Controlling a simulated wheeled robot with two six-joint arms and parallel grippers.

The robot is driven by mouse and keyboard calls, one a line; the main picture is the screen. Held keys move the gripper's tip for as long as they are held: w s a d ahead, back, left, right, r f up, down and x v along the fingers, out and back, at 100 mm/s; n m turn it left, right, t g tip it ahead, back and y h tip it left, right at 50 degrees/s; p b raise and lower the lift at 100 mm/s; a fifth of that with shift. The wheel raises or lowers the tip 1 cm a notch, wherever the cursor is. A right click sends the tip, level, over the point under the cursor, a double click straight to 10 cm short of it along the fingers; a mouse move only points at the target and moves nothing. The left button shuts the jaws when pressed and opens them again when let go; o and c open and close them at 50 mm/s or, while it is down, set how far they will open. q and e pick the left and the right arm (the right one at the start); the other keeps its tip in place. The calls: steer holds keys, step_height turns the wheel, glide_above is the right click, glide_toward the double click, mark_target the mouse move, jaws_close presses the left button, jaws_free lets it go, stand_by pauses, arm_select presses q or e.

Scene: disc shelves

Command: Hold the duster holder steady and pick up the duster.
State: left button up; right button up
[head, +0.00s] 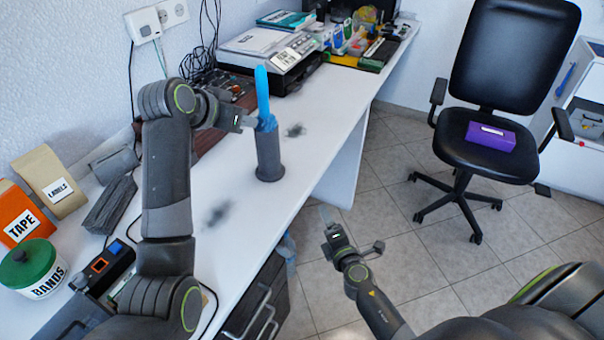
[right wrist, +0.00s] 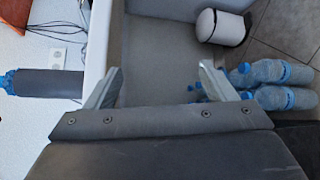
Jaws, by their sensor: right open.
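The duster (head: 263,92) has a bright blue upright handle and a blue lower part, and it stands in the grey cylindrical duster holder (head: 269,158) on the white desk. My left gripper (head: 250,122) is at the left side of the duster, just above the holder's rim. Whether its fingers close on anything is too small to tell. My right gripper (head: 328,221) is open and empty, off the desk's front edge and low to the right of the holder. The right wrist view shows its two spread fingers (right wrist: 162,84), with the holder (right wrist: 48,83) lying sideways at the left edge.
Dark dust patches (head: 217,213) mark the white desk (head: 320,105). A printer (head: 268,55) stands behind. A green-lidded bands tub (head: 32,268) and an orange tape box (head: 22,215) are at left. A black chair (head: 490,140) stands right.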

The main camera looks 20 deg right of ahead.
steer(key=w+a+r+n+t+y, duration=0.1)
steer(key=a+r+n+y, duration=0.1)
steer(key=r+n, duration=0.3)
steer(key=w+a+r+n+t+y, duration=0.1)
steer(key=w+a+r+n+t, duration=0.15)
steer(key=r, duration=0.45)
steer(key=n+g+y, duration=0.2)
steer(key=n, duration=0.9)
glide_toward(264, 135)
step_height(264, 135, down, 4)
steer(key=s+d, duration=0.2)
steer(key=s, duration=0.1)
steer(key=shift+t, duration=0.25)
steer(key=w, duration=0.5)
steer(key=w+a, duration=0.1)
steer(key=w, duration=0.5)
steer(key=w+a, duration=0.1)
steer(key=w, duration=0.5)
steer(key=shift+w+a+r, duration=0.15)
steer(key=shift+a, duration=0.1)
steer(key=c, duration=1.1)
